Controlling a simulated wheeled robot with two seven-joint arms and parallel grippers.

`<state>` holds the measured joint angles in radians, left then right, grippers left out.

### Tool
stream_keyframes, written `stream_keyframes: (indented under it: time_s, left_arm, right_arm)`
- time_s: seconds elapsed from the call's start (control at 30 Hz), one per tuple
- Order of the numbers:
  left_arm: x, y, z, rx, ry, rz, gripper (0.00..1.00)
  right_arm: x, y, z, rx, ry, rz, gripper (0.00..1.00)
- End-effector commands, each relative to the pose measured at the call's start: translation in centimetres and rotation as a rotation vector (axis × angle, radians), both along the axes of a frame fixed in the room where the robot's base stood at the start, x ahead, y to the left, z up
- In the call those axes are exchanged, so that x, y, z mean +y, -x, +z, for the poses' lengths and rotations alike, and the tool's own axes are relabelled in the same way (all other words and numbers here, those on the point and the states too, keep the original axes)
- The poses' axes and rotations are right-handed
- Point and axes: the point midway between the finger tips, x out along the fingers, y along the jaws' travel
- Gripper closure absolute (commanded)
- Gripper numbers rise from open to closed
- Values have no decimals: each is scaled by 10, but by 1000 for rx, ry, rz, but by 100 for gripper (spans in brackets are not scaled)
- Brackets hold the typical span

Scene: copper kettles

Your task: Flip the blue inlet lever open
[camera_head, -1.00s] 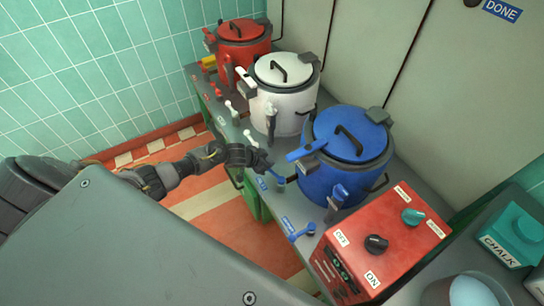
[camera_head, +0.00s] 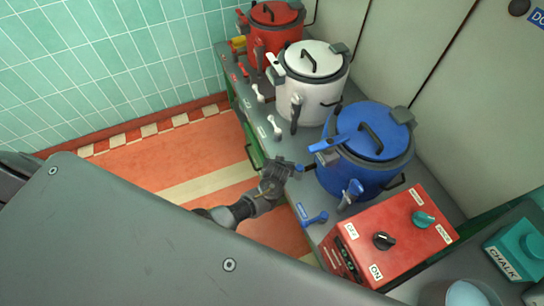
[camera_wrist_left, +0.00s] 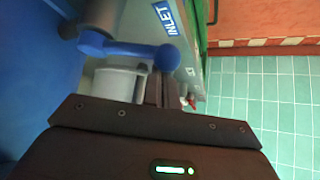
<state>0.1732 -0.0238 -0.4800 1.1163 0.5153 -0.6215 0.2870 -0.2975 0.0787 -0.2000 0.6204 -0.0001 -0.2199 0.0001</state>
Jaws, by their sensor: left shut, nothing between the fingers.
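The blue inlet lever (camera_wrist_left: 128,48) shows in the left wrist view beside a blue INLET label (camera_wrist_left: 168,18). It lies across the picture, its round end just above my finger tips. In the head view, only a small blue part of the lever (camera_head: 303,171) shows, at the foot of the blue kettle (camera_head: 365,150). My left gripper (camera_head: 290,167) is shut and empty, right beside the lever, and hides most of it and its label. I cannot tell whether they touch. My right gripper is not in view.
A second blue lever (camera_head: 314,219) stands nearer on the counter edge. A red control box (camera_head: 400,235) is to its right. White levers (camera_head: 275,125) and the white kettle (camera_head: 312,85) stand beyond. The floor left of the counter is clear.

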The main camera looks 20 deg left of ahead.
Motion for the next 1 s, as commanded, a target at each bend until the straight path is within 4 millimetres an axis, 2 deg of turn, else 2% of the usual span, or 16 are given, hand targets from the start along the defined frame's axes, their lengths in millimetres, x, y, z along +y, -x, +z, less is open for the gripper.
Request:
stream_keyframes:
  time_s: [0.03, 0.5, 1.0]
  left_arm:
    - [-5, 3, 1, 2, 2, 26, 100]
    - [-18, 23, 1, 0, 0, 11, 100]
    - [-22, 28, -1, 1, -1, 8, 100]
  right_arm:
    - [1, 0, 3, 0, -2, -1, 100]
    - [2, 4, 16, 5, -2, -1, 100]
    - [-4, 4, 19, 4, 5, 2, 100]
